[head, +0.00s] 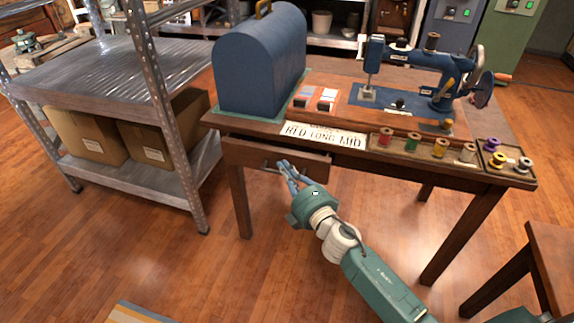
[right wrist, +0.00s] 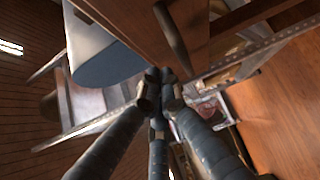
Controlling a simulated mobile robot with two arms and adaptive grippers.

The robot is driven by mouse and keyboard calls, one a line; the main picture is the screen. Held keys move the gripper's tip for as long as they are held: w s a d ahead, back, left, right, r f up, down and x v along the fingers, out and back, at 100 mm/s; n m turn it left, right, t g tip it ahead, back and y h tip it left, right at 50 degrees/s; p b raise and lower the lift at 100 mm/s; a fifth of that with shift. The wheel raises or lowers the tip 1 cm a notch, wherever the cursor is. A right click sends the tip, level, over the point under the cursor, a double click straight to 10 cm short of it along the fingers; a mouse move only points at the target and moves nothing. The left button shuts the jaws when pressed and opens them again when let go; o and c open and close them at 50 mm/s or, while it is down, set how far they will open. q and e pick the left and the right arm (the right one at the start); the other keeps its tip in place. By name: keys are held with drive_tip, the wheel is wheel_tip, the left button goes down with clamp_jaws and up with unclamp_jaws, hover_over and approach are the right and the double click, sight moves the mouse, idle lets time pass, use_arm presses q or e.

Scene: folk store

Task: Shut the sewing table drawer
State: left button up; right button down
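The wooden sewing table (head: 490,176) stands at centre right in the head view. Its drawer (head: 310,165) is at the left end of the front edge and sticks out partway, with a dark gap showing above its front. A dark handle is on the drawer front; the handle also shows in the right wrist view (right wrist: 172,40). My right gripper (head: 284,166) is at the drawer front, just right of the handle. In the right wrist view my right gripper (right wrist: 160,78) has its fingertips together with nothing seen between them. Whether they touch the wood I cannot tell. My left gripper is not in view.
A blue domed case (head: 258,65), a blue sewing machine (head: 415,70), a lettered sign (head: 325,137) and a tray of thread spools (head: 440,150) are on the tabletop. A metal shelf (head: 95,75) with cardboard boxes stands at left. A wooden stool (head: 550,245) is at right.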

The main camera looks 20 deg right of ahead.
sight(294, 158)
drive_tip(key=shift+w+d, duration=0.5)
drive_tip(key=shift+w, duration=0.25)
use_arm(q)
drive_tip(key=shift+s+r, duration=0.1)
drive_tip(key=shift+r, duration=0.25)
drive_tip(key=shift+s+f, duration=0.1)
use_arm(e)
drive_tip(key=w+d, duration=0.1)
drive_tip(key=w, duration=0.1)
drive_tip(key=w+d+b, duration=0.1)
drive_tip(key=w, duration=0.1)
drive_tip(key=shift+d, duration=0.35)
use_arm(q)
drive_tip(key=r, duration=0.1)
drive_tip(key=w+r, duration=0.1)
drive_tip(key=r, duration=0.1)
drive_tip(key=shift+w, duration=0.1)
